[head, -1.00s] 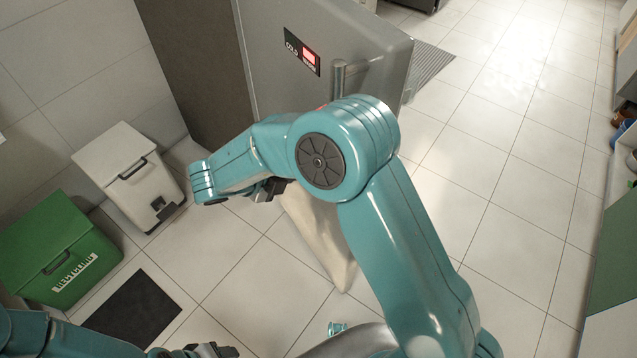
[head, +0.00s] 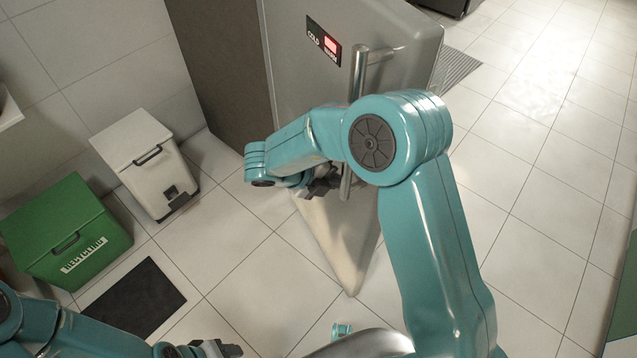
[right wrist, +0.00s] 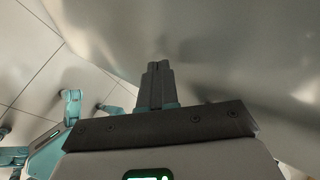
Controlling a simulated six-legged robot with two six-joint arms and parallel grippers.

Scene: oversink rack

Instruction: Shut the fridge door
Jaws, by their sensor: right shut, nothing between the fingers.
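The fridge door (head: 292,60) is a tall grey steel panel at the top middle of the head view, with a vertical bar handle (head: 358,72) and a red-lit COLD display. Its lower part looks cream. How far it stands open is hard to tell, as my right arm covers much of it. My right gripper (head: 330,180) is in front of the door's lower part, left of the handle's lower end. In the right wrist view its fingers (right wrist: 157,70) are shut and empty, pointing at the steel surface; contact is unclear. My left gripper (head: 230,348) is low at the bottom edge, its jaws unclear.
A dark brown panel (head: 220,70) stands left of the door. A white bin (head: 135,150), a green recycling bin (head: 60,225) and a black mat (head: 133,298) are at the left. Open tiled floor (head: 540,180) lies to the right.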

